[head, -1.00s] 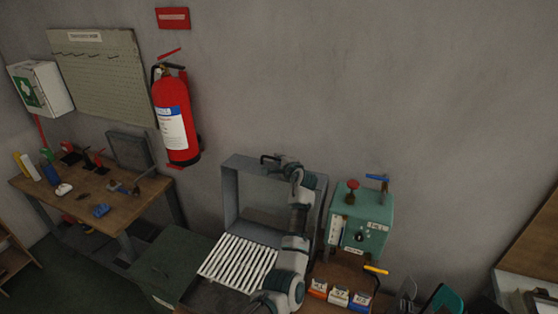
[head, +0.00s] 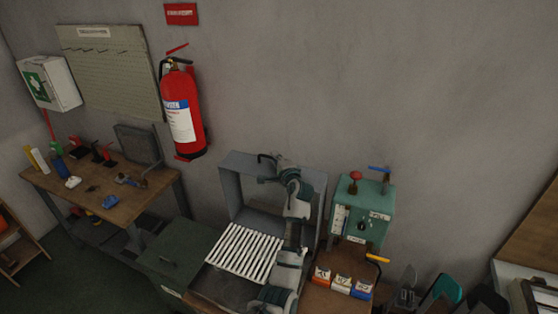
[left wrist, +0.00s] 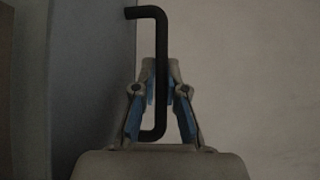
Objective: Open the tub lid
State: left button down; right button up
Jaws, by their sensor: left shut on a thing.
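The grey tub lid (head: 231,180) stands upright at the back of the tub, its hollow inner side facing me in the head view. White slats (head: 244,252) lie in front of it over the tub opening. My left gripper (head: 268,168) is at the lid's top edge, shut on the black lid handle (head: 262,157). In the left wrist view, the gripper fingers (left wrist: 161,88) close around the bent black handle (left wrist: 161,60), beside the grey lid face (left wrist: 92,70). My left arm hides part of the lid's right side and the tub. My right gripper is not in view.
A dark green cabinet (head: 180,255) is to the left. A wooden workbench (head: 105,195) and a red fire extinguisher (head: 182,108) are further left. The wall is close behind.

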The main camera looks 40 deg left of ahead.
pick_arm(q)
jog(key=c, duration=1.5)
grip_release()
jog(key=shift+s+a, duration=0.3)
jog(key=shift+a, duration=0.15)
jog(key=shift+s+a, duration=0.15)
jog(key=shift+a, duration=0.05)
jog(key=shift+s, duration=0.15)
jog(key=shift+d+f, duration=0.1)
jog(key=shift+f, duration=0.05)
jog(key=v, duration=1.1)
jog(key=shift+s, duration=0.2)
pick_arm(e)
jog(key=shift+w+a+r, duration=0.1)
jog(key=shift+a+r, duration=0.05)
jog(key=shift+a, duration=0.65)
